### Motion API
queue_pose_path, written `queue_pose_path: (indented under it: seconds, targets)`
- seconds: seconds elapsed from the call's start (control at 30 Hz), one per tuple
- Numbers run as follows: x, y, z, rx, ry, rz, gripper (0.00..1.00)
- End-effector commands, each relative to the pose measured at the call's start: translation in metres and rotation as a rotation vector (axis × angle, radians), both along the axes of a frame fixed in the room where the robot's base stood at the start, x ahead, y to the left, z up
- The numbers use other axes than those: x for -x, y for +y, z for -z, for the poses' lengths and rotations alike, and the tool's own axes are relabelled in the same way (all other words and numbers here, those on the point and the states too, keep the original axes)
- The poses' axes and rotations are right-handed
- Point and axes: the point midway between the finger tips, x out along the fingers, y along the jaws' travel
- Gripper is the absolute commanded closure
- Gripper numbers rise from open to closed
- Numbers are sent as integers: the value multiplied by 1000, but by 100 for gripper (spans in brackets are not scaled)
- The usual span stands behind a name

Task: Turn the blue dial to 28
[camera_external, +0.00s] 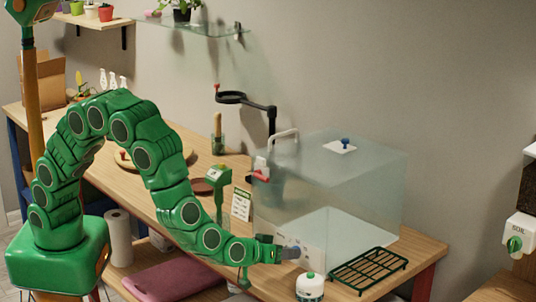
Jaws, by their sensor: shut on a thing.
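A clear box (375,185) stands on the wooden table, with a white panel (313,256) low on its front side. My gripper (286,253) is at this panel, reaching in from the left, and is shut on a small grey-blue part there, which looks like the blue dial. The fingers hide most of the dial, and its mark and the number it points to are too small to read. A separate blue knob (346,142) stands on a white plate on top of the box, away from my gripper.
A dark green rack (368,268) lies at the front right. A green stand (218,180) and a small sign (241,204) stand behind my forearm.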

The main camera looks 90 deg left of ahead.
Motion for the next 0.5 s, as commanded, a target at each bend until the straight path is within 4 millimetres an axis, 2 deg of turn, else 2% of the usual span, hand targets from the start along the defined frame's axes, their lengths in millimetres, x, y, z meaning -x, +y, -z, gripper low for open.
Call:
queue_pose_path:
  seconds: [0.5]
  targets:
    - [-2, -4, 1, -289, 294, -1, 100]
